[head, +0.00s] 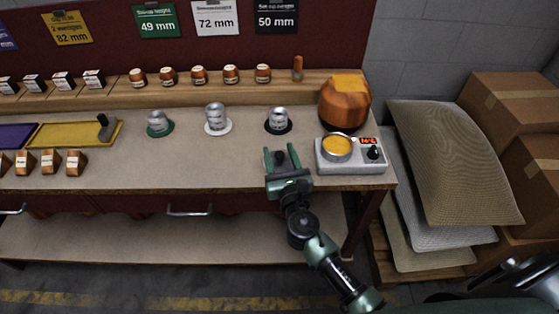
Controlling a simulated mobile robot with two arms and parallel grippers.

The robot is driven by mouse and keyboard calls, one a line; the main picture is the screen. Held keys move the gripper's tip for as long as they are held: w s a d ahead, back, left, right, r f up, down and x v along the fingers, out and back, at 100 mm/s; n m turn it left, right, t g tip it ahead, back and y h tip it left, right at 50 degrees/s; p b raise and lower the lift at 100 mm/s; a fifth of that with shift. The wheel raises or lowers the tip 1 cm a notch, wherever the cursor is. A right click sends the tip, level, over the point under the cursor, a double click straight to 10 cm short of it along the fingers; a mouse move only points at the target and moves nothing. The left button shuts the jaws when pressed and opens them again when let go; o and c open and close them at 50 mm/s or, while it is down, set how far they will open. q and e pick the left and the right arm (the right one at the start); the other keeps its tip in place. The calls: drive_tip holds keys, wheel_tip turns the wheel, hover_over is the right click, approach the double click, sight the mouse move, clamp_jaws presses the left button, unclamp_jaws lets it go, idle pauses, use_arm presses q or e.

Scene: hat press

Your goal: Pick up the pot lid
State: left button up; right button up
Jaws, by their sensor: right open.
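A rounded copper-coloured pot (344,108) stands at the right end of the bench, towards the back. Its top is a flat, lighter orange surface (349,84); I cannot tell whether this is a separate lid. A small upright brown knob-like piece (298,66) stands on the back shelf, left of the pot. My right gripper (281,153) is open and empty over the front part of the bench, in front of and to the left of the pot, apart from it.
A grey heater unit (350,167) with a round orange-filled dish (337,147) sits just right of my right gripper. A metal cup on a black disc (278,120) stands just behind the gripper. Sacks (455,160) and cardboard boxes (520,110) fill the right side.

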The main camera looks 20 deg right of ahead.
clamp_jaws()
